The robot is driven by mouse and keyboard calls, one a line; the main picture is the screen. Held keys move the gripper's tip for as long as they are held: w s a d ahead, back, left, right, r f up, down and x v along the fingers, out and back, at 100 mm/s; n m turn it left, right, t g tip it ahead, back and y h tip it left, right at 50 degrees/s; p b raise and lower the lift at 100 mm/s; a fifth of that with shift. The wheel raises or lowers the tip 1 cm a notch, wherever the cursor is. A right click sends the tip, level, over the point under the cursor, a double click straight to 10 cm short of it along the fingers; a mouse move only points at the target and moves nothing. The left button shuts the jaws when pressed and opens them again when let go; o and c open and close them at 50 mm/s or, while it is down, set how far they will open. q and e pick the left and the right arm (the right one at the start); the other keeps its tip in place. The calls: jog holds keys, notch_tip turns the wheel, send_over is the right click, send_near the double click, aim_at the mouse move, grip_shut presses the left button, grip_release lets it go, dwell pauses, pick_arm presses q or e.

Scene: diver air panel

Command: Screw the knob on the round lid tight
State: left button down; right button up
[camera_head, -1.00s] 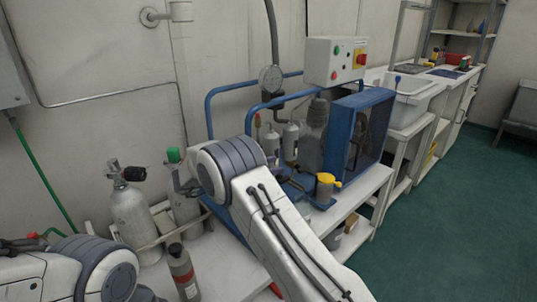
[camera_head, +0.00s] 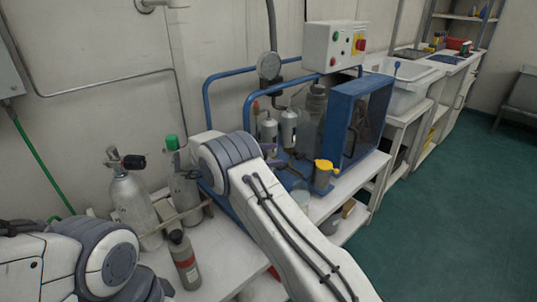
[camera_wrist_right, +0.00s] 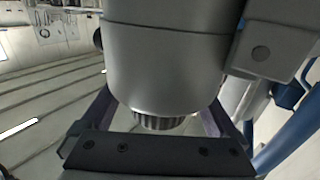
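In the right wrist view a wide grey rounded body, which looks like the round lid (camera_wrist_right: 170,65), fills the upper middle. A small ribbed knob (camera_wrist_right: 160,122) sticks out of its lower end in the picture. My right gripper (camera_wrist_right: 157,108) has its dark fingers spread left and right of the knob, with gaps visible on both sides. Its dark bar with screws crosses below.
Blue tubes frame the compressor, with a blue fan guard (camera_head: 345,125) and a control box (camera_head: 335,45). A yellow-topped cup (camera_head: 325,178) stands in front. Grey cylinders (camera_head: 133,205) and a small dark bottle (camera_head: 184,262) stand at left. The green floor at right is clear.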

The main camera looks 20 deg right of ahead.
jog(key=shift+r, duration=0.1)
notch_tip(320, 180, up, 5)
jog(key=shift+s+f+p, duration=0.1)
jog(key=shift+f+p, duration=0.1)
jog(key=shift+p, duration=0.4)
jog(key=s+d+r+p, duration=0.1)
jog(key=s+d+r, duration=0.5)
jog(key=s+d, duration=0.1)
jog(key=shift+s+d, duration=0.3)
jog(key=shift+s, duration=0.55)
jog(key=shift+r, duration=0.1)
